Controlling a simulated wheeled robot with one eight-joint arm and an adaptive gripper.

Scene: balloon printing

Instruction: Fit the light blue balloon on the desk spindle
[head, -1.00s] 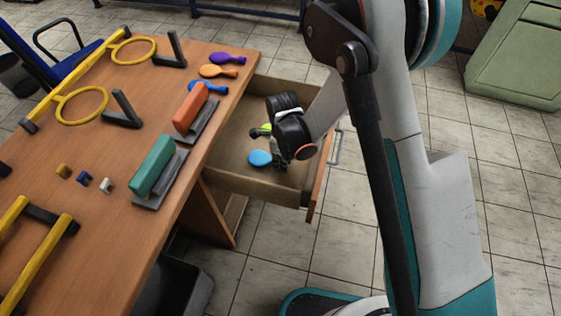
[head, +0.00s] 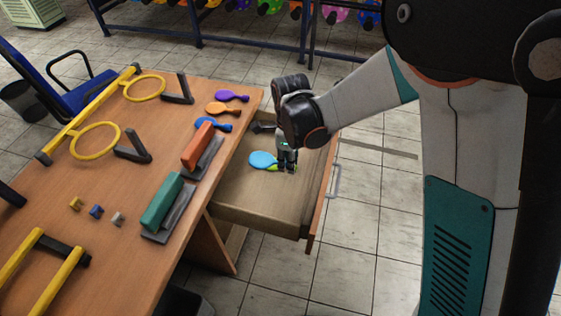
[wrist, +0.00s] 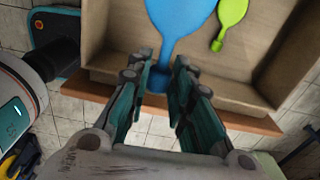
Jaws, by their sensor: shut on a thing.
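The light blue balloon (head: 262,159) is at the open desk drawer. In the wrist view its wide body (wrist: 180,14) is at the top and its darker blue neck (wrist: 157,82) runs down between my fingers. My gripper (head: 288,166) is shut on that neck and points down into the drawer; its fingers also show in the wrist view (wrist: 160,88). A lime green balloon (wrist: 231,18) lies beside it in the drawer, mostly hidden in the head view. I cannot single out the desk spindle in these views.
The drawer (head: 258,217) stands open with walls close around my gripper. On the desk (head: 105,225) are purple (head: 231,96), orange (head: 222,108) and blue (head: 213,125) balloons, red (head: 197,146) and green (head: 161,201) blocks, and yellow rings (head: 95,141).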

